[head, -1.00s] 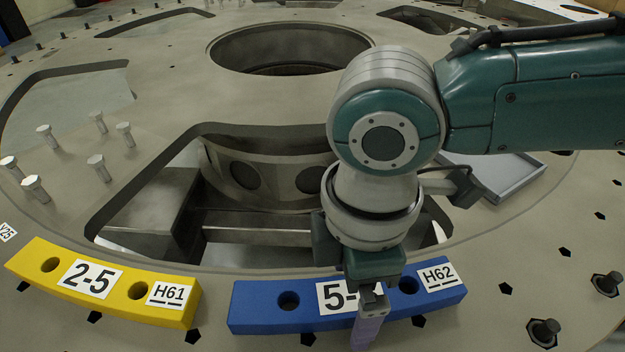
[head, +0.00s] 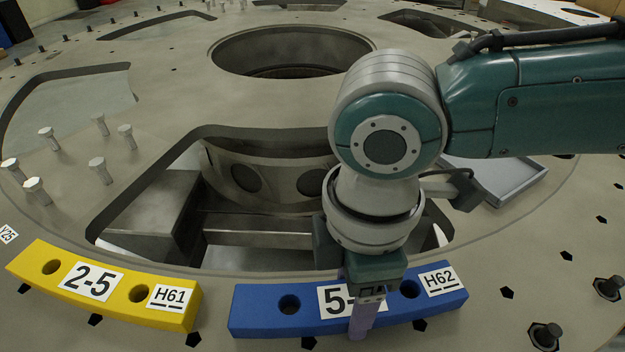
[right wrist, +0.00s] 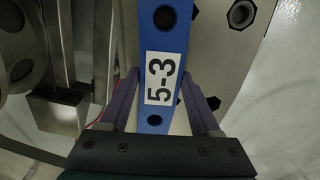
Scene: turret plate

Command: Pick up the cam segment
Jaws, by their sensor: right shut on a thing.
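The blue cam segment (head: 262,307) is a curved bar with holes, labelled 5-3 and H62, at the front edge of the turret plate. The yellow cam segment (head: 110,284), labelled 2-5 and H61, lies to its left. My right gripper (head: 366,305) is over the blue segment's middle, shut on it, and hides part of its 5-3 label. In the right wrist view, the purple fingers (right wrist: 160,103) stand on both sides of the blue segment (right wrist: 163,60). My left gripper is not in view.
The turret plate (head: 520,250) has a large window opening behind the segments. Several upright bolts (head: 97,165) stand at the left. Dark bolts (head: 545,334) sit at the right front. A grey tray (head: 500,178) lies behind my right wrist.

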